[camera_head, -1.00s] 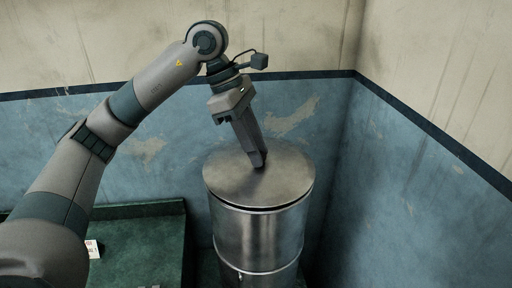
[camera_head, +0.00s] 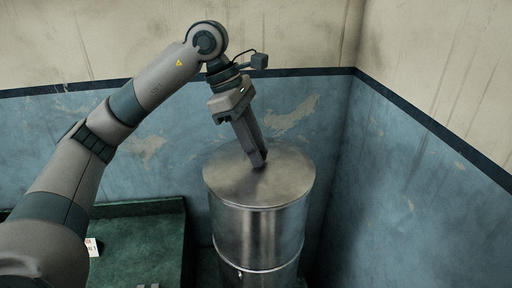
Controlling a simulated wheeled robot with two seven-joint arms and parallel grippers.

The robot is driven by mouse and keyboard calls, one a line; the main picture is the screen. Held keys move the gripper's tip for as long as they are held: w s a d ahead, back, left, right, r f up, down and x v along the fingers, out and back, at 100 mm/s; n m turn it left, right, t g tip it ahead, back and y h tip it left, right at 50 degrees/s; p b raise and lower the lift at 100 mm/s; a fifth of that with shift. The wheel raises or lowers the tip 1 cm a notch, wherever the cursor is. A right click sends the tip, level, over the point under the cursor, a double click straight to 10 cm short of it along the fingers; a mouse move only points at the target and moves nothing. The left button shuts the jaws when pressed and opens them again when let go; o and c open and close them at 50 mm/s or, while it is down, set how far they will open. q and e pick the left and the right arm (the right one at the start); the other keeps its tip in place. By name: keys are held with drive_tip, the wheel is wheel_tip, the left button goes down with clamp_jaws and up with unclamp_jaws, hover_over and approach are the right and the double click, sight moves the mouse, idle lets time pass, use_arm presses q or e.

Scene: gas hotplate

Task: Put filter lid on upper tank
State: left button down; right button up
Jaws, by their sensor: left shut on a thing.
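The filter lid (camera_head: 285,177) is a round, flat metal disc in the head view. It lies over the top of the upper tank (camera_head: 258,233), a shiny metal cylinder standing in the corner, and looks level and lined up with its rim. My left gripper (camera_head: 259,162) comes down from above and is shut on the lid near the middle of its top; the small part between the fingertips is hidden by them. My right gripper is not in view.
A green counter (camera_head: 150,235) stands left of the tank, with a small white card (camera_head: 93,247) on it. A blue and cream wall (camera_head: 400,170) rises close behind and to the right of the tank.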

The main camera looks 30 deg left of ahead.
use_arm(q)
drive_tip(key=shift+f, duration=0.3)
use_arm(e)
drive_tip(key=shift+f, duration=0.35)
use_arm(q)
drive_tip(key=c, duration=1.4)
unclamp_jaws()
drive_tip(key=shift+r, duration=0.1)
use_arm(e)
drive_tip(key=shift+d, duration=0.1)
use_arm(q)
drive_tip(key=shift+a+r+b, duration=0.25)
drive_tip(key=shift+r+b, duration=0.2)
drive_tip(key=b+v, duration=0.1)
drive_tip(key=v, duration=1.5)
drive_tip(key=shift+r, duration=0.15)
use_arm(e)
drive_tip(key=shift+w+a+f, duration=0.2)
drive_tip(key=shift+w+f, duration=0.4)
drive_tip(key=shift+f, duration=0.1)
